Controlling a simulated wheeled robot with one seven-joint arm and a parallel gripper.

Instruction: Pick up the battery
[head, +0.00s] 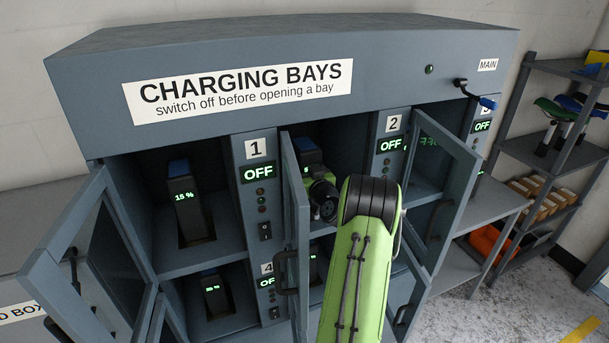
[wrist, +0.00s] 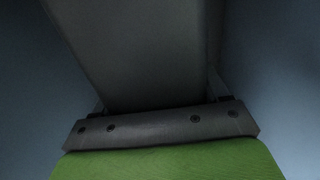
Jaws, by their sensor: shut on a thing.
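The battery (head: 308,157) in bay 2 is a dark upright block with a blue top, and part of its green display shows. My green and black gripper (head: 318,184) reaches into that bay and is shut on this battery, hiding its lower part. In the wrist view the dark grey body of the battery (wrist: 145,45) fills the middle, close in front of the gripper's palm. The fingertips are too dark to make out. I cannot tell whether the battery is lifted off its seat.
Another battery (head: 185,205) reading 15 % stands in bay 1, and one more (head: 214,293) stands below. The open glass doors (head: 297,235) (head: 440,190) flank my arm closely. The displays read OFF. A shelf rack (head: 545,150) stands at right.

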